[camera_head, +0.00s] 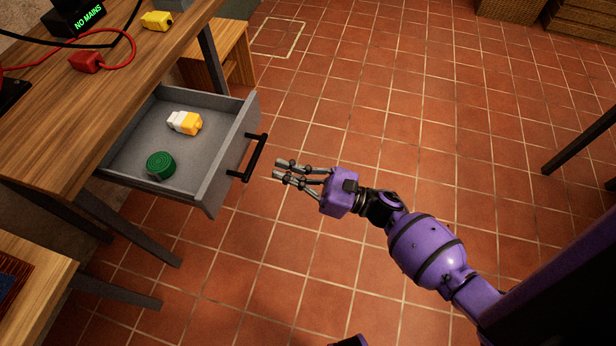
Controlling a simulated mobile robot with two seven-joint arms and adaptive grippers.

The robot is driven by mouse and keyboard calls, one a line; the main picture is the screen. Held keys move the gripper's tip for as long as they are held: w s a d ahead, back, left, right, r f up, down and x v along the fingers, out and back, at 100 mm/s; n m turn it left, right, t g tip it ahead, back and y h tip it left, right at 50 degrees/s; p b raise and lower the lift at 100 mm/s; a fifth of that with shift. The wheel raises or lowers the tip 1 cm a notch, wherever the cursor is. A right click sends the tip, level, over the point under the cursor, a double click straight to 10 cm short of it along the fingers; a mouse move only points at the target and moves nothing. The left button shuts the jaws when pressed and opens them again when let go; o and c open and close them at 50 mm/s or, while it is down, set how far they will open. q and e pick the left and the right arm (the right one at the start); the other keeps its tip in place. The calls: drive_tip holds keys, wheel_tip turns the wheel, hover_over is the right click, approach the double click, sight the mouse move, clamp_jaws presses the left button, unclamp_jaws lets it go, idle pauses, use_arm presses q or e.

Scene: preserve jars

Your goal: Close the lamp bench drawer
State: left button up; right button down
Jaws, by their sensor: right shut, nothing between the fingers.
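The lamp bench drawer (213,201) is a grey box that stands pulled out from under a wooden bench top (150,57). Its front carries a black bar handle (256,157). Inside lie a green round coil-like item (160,165) and a white and yellow piece (185,123). My right gripper (278,169), with grey fingers on a purple wrist, is just to the right of the handle. It points at the handle, its fingers shut and empty; a small gap seems to show between them. My left gripper is not in view.
On the bench top are a yellow connector (157,21), a red plug (86,61) with its cable, and a black box reading "NO MAINS" (86,17). A wooden stool (226,58) stands behind the drawer. The tiled floor (400,120) to the right is mostly clear.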

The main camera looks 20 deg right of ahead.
drive_tip(key=x, duration=0.3)
drive_tip(key=shift+w+a, duration=0.15)
drive_tip(key=shift+a, duration=0.05)
